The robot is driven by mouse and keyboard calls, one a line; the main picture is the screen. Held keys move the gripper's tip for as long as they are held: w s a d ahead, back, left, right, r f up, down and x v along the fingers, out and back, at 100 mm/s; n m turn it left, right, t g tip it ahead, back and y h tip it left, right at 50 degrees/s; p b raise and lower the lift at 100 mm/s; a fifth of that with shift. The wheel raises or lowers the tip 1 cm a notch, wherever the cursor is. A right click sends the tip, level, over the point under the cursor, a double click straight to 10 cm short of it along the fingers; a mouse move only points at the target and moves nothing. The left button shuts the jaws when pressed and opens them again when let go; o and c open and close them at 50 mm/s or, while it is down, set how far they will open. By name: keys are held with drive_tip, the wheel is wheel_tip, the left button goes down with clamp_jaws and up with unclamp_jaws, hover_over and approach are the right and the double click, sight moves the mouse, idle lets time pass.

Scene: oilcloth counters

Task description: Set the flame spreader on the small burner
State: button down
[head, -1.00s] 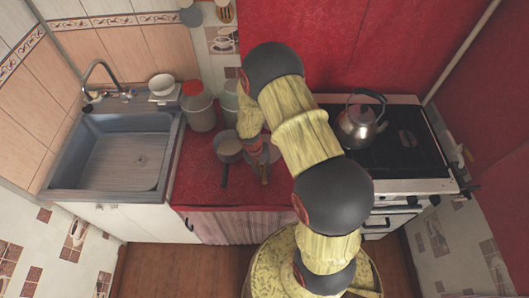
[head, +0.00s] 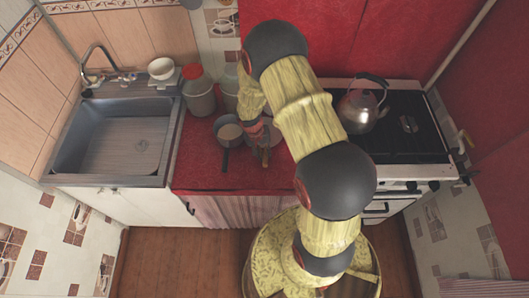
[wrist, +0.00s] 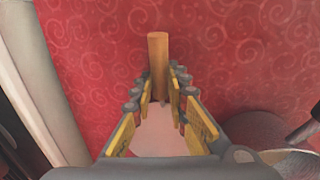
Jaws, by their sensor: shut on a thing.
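The flame spreader appears as a pale round plate (wrist: 160,133) with a wooden handle (wrist: 158,58) in the wrist view. In the head view its wooden handle (head: 265,157) points toward the counter's front edge. My gripper (wrist: 160,98) is shut on the flame spreader, with its fingers either side of the handle. In the head view my gripper (head: 262,138) is low over the red counter, and my arm hides part of the plate. The stove (head: 398,150) is to the right, with a small dark burner (head: 408,124) on its black top.
A saucepan (head: 228,132) stands close left of my gripper; it also shows in the wrist view (wrist: 262,130). A kettle (head: 362,106) sits on the stove's left part. Jars (head: 199,97) stand behind the saucepan. The sink (head: 112,145) is at the left.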

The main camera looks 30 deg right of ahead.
drive_tip(key=s+a+r+p, duration=0.1)
drive_tip(key=s+a+r, duration=0.1)
drive_tip(key=s+r, duration=0.9)
drive_tip(key=s, duration=0.2)
drive_tip(key=shift+s+a+r, duration=0.3)
drive_tip(key=shift+s+r, duration=0.1)
